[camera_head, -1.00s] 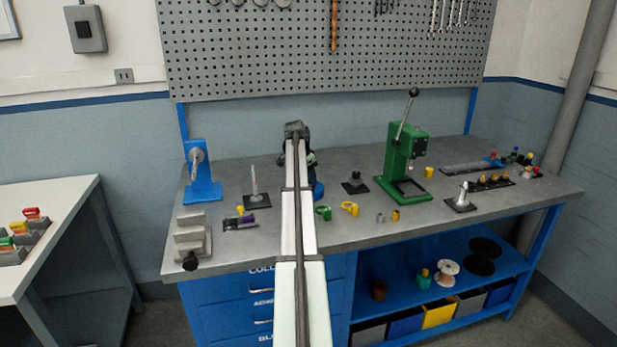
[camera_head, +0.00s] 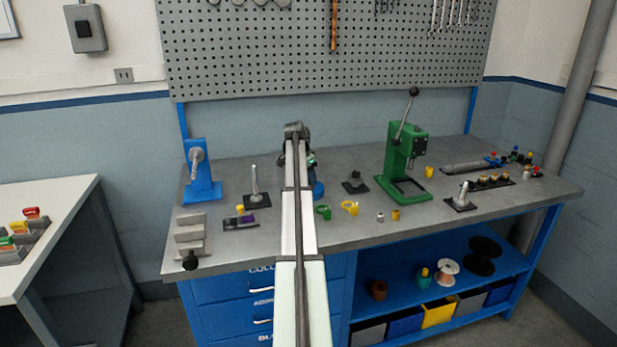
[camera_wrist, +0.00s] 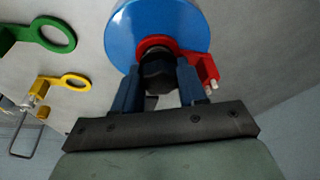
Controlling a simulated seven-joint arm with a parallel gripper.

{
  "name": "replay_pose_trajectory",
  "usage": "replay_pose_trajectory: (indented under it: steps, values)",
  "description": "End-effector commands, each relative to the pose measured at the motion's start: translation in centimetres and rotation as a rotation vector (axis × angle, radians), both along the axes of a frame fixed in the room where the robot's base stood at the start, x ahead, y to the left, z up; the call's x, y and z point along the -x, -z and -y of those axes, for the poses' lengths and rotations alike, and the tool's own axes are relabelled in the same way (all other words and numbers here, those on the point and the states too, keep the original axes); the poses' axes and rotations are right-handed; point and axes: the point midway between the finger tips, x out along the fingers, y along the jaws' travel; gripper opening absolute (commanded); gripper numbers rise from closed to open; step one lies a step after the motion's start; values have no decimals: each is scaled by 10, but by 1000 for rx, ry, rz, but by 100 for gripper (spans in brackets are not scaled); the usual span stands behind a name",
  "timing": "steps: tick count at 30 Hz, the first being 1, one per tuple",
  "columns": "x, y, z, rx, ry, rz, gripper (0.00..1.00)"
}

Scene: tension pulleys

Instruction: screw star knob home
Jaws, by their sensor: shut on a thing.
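The black star knob (camera_wrist: 157,72) is between the fingers of my gripper (camera_wrist: 160,82) in the wrist view. My gripper is shut on it. A red bracket with a ring (camera_wrist: 190,58) lies right behind the knob, against a round blue disc (camera_wrist: 172,18). The knob appears in line with the red ring; whether it touches the ring is hard to tell. In the head view, my own arm hides the knob and most of the blue stand (camera_head: 319,189), of which only the right edge shows.
A green ring bracket (camera_wrist: 55,37) and a yellow ring bracket (camera_wrist: 72,82) lie beside the blue disc. A green press (camera_head: 398,155) stands to the right on the grey bench, a blue stand with a spindle (camera_head: 203,185) to the left. Small parts lie between.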

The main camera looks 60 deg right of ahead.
Motion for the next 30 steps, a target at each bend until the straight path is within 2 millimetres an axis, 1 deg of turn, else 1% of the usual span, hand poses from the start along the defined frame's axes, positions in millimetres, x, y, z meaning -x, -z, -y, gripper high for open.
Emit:
replay_pose_trajectory:
  steps: [30]
  values:
    - [1, 15, -1, -5, 1, -1, 12]
